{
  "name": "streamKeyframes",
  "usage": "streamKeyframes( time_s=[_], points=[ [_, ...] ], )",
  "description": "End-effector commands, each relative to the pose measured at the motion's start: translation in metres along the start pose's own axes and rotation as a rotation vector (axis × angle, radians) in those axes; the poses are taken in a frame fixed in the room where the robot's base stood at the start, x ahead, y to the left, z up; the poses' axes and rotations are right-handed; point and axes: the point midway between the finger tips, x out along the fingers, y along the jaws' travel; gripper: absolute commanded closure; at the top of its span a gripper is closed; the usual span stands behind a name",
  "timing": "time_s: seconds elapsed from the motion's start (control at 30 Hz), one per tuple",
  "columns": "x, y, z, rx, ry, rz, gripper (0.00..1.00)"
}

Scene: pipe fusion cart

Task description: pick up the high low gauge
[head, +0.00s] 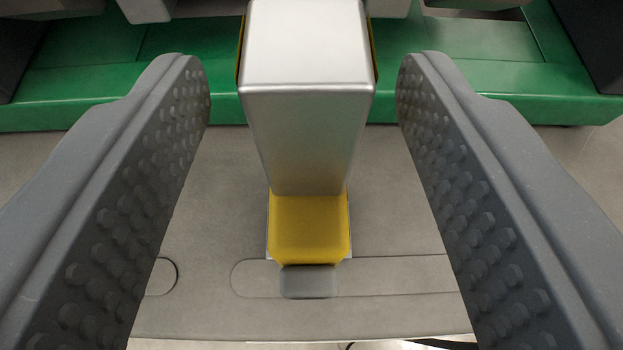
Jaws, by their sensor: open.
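A tall block with a bare silver metal upper part and a yellow lower part, which I take to be the high low gauge (305,130), stands in the middle of the head view. A small grey tab shows at its near foot. My gripper (305,85) is open, with one grey studded finger on the left of the gauge and one on the right. There is a clear gap between the gauge and each finger, and neither touches it. The far side of the gauge is hidden.
The gauge stands over a flat grey surface (205,250) with rounded slots cut in it. A green ledge (100,75) runs across the back, with grey and dark parts on it. The floor shows at the bottom edge.

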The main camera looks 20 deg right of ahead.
Motion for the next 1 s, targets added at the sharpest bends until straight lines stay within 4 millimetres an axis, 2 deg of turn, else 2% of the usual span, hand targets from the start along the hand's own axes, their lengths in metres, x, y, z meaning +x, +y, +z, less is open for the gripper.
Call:
streamKeyframes(
  time_s=[0.23,0.53,0.57,0.7,0.73,1.0],
  points=[
    [0.028,0.001,0.002,0.0,0.001,0.0,0.52],
    [0.033,0.001,0.002,0.0,0.001,0.0,0.52],
    [0.033,0.001,0.002,0.0,0.001,0.0,0.57],
    [0.033,0.001,0.002,0.0,0.001,0.0,0.96],
    [0.033,0.001,0.002,0.0,0.001,0.0,1.0],
    [0.033,0.001,0.001,0.0,0.001,-0.001,1.0]
  ],
)
